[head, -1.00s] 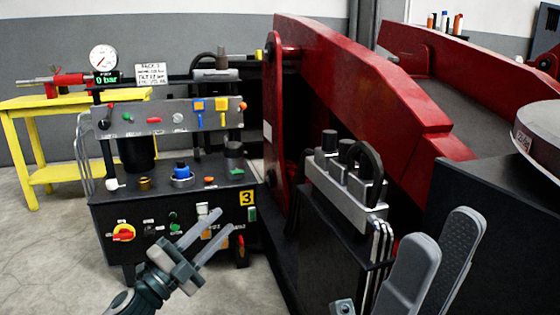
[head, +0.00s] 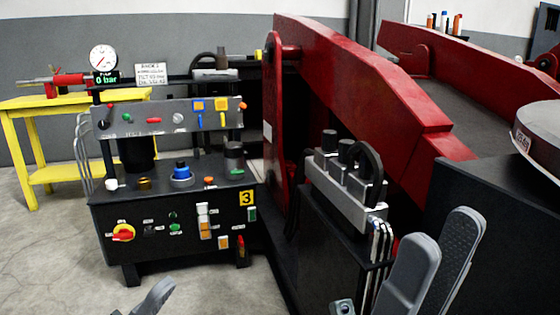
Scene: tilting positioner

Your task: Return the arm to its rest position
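My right gripper (head: 438,268) is at the lower right of the head view, in front of the black cabinet and the grey valve block. Its two grey fingers stand apart with nothing seen between them. Only a grey fingertip of my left gripper (head: 155,298) shows at the bottom edge, left of centre. The rest of it is out of the picture, so its opening cannot be judged. It is apart from the black hydraulic power unit (head: 185,215), which carries a red and yellow rotary switch (head: 123,233) and a gauge (head: 103,58) with a display reading 0 bar.
The red positioner arm (head: 350,75) rises behind the valve block (head: 345,188). A yellow bench (head: 45,178) with a red tool stands at the left. A round grey table (head: 540,125) sits at the right edge. Bare concrete floor lies in front of the power unit.

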